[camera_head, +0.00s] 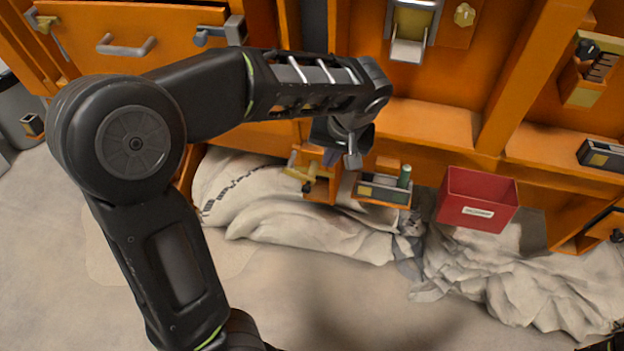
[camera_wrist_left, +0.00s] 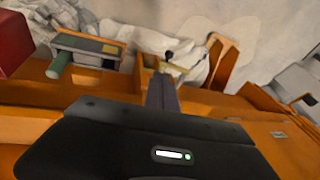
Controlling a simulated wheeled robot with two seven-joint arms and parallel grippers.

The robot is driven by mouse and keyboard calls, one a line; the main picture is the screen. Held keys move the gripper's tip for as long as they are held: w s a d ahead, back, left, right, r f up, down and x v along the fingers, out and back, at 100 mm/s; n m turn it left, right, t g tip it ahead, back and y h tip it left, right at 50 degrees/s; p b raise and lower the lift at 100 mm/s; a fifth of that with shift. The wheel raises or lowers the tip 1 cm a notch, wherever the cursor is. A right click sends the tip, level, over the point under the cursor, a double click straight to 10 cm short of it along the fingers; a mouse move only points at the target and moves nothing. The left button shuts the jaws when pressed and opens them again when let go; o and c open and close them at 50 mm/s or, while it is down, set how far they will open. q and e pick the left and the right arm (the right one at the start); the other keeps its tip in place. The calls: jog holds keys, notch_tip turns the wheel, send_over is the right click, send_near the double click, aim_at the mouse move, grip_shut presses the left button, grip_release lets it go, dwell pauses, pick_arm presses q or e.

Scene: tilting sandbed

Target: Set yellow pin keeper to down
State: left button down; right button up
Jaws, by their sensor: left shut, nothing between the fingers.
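A small yellow pin piece (camera_head: 298,168), likely the yellow pin keeper, sits on an orange bracket (camera_head: 320,190) low at the front of the orange frame. It also shows in the left wrist view as a yellow bar (camera_wrist_left: 176,69) with a dark knob by it. Whether it is up or down I cannot tell. My left gripper (camera_head: 331,157) is just right of and above it in the head view, pointing down. In the left wrist view its fingers (camera_wrist_left: 162,92) are together and empty, close to the bracket; contact is unclear. My right gripper is not in view.
A grey tray with a green cylinder (camera_head: 404,176) is right of the bracket. A red box (camera_head: 478,199) stands farther right. Pale sacks (camera_head: 300,228) lie below on the floor. A drawer with a grey handle (camera_head: 126,45) is at upper left. Orange posts and shelves surround my arm.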

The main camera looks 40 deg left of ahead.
pick_arm(q)
send_near(312, 183)
jog(key=f, duration=0.3)
jog(key=a+f, duration=0.1)
jog(key=shift+s+f+b, duration=0.3)
jog(key=shift+f+b, duration=0.05)
jog(key=shift+b, duration=0.05)
jog(key=shift+s+a+f, duration=0.1)
jog(key=shift+a+f, duration=0.1)
jog(key=shift+f, duration=0.15)
jog(key=f+b, duration=0.1)
jog(key=f+y+b, duration=0.1)
jog(key=b, duration=0.1)
jog(key=shift+w+d+g+b, duration=0.1)
jog(key=shift+w+g+b, duration=0.1)
jog(key=shift+g+b, duration=0.1)
